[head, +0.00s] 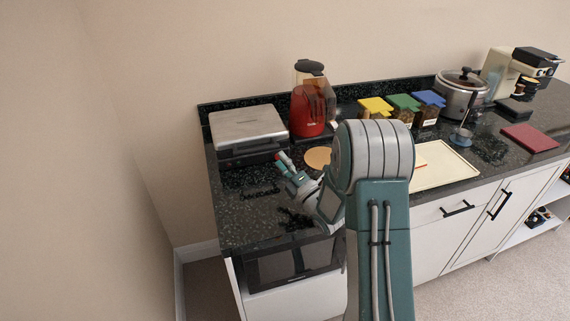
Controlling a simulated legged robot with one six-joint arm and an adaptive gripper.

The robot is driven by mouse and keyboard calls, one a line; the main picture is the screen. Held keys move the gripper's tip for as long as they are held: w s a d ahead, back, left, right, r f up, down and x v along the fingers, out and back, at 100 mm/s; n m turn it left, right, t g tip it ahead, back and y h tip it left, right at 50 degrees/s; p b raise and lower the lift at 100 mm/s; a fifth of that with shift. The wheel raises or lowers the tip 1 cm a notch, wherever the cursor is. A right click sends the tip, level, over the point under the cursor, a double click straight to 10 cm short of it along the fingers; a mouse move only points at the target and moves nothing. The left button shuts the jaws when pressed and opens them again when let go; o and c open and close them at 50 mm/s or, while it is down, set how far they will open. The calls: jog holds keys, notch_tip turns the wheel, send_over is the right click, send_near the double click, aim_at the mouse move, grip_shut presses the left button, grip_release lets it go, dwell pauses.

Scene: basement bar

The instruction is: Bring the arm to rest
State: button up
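My arm rises in front of the counter, with a large grey and teal joint near the middle of the view. Its wrist bends down to the left over the counter's left part. My gripper (278,205) is at its end, in front of the grill. Its two dark fingers stand apart, and I see nothing between them. They are hard to pick out against the dark counter, and I cannot tell how high above it they are. A small red and white piece shows beside the wrist; I cannot tell what it belongs to.
The dark counter (232,222) holds a silver grill (248,124), a red appliance (308,112), yellow, green and blue-lidded containers (404,102), a steel cooker (461,96), a cream board (449,170), a dark red item (530,138) and a coffee machine (500,72). A wall closes the left.

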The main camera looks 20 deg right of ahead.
jog(key=shift+s+d, duration=0.2)
jog(key=shift+s, duration=0.45)
jog(key=s+r+m+g+h, duration=0.6)
jog(key=r+m+h, duration=0.35)
jog(key=m, duration=0.45)
jog(key=s+a+m+g, duration=0.2)
jog(key=s+m+g, duration=0.2)
jog(key=s, duration=0.9)
jog(key=s+a+m+g, duration=0.2)
jog(key=s+m+g, duration=0.2)
jog(key=s, duration=0.9)
jog(key=m, duration=0.2)
jog(key=shift+s+a+f+m+g, duration=0.3)
jog(key=shift+s+a+m+g, duration=0.05)
jog(key=shift+a+m+g, duration=0.05)
